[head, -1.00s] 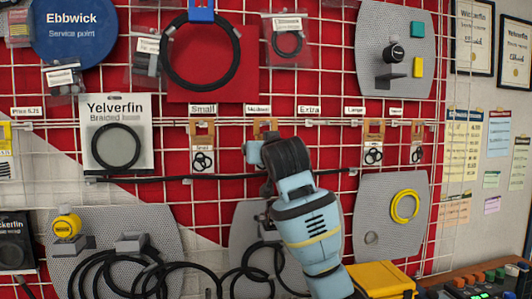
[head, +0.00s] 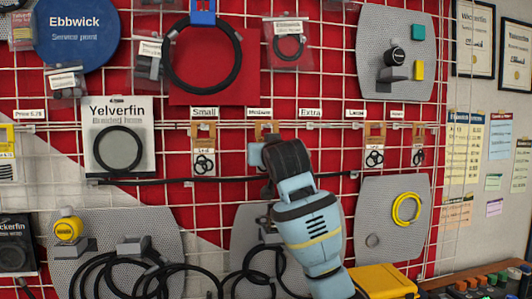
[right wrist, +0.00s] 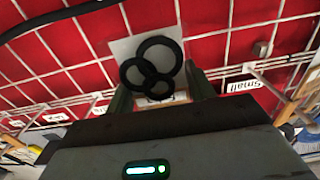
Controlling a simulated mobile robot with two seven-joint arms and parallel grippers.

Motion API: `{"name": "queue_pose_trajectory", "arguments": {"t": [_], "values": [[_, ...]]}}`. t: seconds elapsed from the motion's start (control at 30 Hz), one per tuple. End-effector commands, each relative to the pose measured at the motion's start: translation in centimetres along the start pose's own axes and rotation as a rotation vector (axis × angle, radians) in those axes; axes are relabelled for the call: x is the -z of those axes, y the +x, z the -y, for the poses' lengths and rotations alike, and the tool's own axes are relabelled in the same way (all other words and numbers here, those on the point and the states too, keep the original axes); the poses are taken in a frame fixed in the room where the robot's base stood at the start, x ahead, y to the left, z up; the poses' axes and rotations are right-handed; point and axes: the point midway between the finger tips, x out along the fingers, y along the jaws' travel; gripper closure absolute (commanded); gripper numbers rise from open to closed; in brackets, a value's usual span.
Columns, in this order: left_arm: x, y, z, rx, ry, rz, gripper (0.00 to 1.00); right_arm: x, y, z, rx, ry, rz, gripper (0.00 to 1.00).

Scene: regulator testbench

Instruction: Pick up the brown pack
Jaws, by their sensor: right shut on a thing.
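The brown pack (head: 263,129) hangs under the Medium label on the wire grid. The pack is still close to the grid. Whether it is off its hook cannot be told. My left gripper is not in view.
Similar brown packs hang under the Small label (head: 204,140) and at the right (head: 375,135). A black rod (head: 220,180) runs across the grid below the packs. Grey panels with cables and a yellow ring (head: 406,208) are lower down. The place under Extra is bare.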

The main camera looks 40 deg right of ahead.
Motion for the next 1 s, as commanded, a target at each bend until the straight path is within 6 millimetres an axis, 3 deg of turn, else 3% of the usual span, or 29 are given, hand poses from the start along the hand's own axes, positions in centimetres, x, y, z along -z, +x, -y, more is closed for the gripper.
{"name": "queue_pose_trajectory", "arguments": {"t": [0.23,0.57,1.0], "values": [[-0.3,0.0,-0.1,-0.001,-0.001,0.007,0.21,1.6,0.0,0.0,0.001,0.001,-0.002,0.68],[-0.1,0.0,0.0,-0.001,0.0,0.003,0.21,1.5,-5.4,0.1,0.003,0.001,-0.004,0.68],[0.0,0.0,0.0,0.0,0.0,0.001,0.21,1.5,-14.0,0.1,0.002,0.001,-0.004,0.68]]}}
